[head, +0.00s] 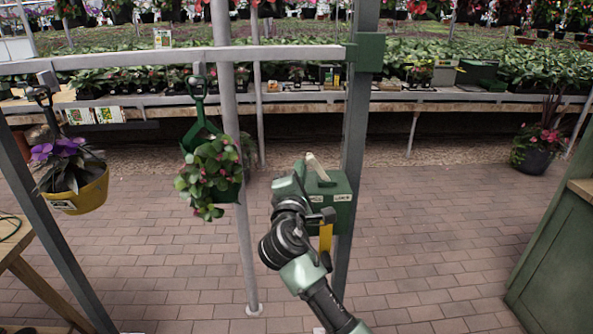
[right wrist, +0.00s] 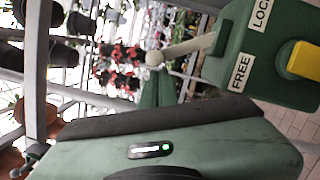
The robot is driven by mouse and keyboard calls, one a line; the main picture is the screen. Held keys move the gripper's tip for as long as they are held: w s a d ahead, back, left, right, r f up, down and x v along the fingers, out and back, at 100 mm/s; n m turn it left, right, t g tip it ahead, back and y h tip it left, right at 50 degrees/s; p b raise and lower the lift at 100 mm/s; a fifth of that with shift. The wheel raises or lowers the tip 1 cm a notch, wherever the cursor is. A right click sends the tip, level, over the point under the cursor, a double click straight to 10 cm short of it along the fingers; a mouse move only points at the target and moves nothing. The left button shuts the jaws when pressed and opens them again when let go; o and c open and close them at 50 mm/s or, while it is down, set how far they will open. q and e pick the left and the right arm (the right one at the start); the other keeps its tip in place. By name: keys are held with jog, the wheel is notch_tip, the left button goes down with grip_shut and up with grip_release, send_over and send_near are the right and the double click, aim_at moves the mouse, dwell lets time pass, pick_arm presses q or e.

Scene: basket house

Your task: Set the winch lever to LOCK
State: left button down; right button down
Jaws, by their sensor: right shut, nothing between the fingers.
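The green winch box (head: 341,215) is fixed to the grey post in the head view, with FREE on its left and LOCK on its right. Its pale lever (head: 319,168) leans up and left, to the FREE side. In the right wrist view the winch box (right wrist: 222,68) is at the upper right, and the lever (right wrist: 180,49) ends in a round knob. My right gripper (right wrist: 158,92) is shut and empty, close to the lever on the FREE side, with a gap showing between them. In the head view my right gripper (head: 297,176) partly covers the box's left side. My left gripper is out of view.
A yellow strap (head: 326,237) hangs below the box. Hanging pots with a leafy plant (head: 209,175) and purple flowers (head: 67,165) are to the left. A green cabinet (head: 560,235) stands at right. The brick floor between is clear.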

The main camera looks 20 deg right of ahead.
jog(key=shift+r, duration=0.1)
jog(key=shift+s+d+r+m+g+p, duration=0.2)
jog(key=shift+d+r+m+p, duration=0.25)
jog(key=shift+m, duration=0.25)
jog(key=shift+s+d+r+m+g+p, duration=0.1)
jog(key=shift+d+r+m+g+p, duration=0.1)
jog(key=shift+d+r+m+p, duration=0.3)
jog(key=s+d+r+m+g+y+p, duration=0.1)
jog(key=s+d+m+p, duration=0.1)
jog(key=d+m+p, duration=0.5)
jog(key=shift+s+d+m+y, duration=0.15)
jog(key=shift+d+m+y, duration=0.2)
jog(key=shift+m, duration=1.25)
jog(key=shift+d+g, duration=0.1)
jog(key=shift+g, duration=0.2)
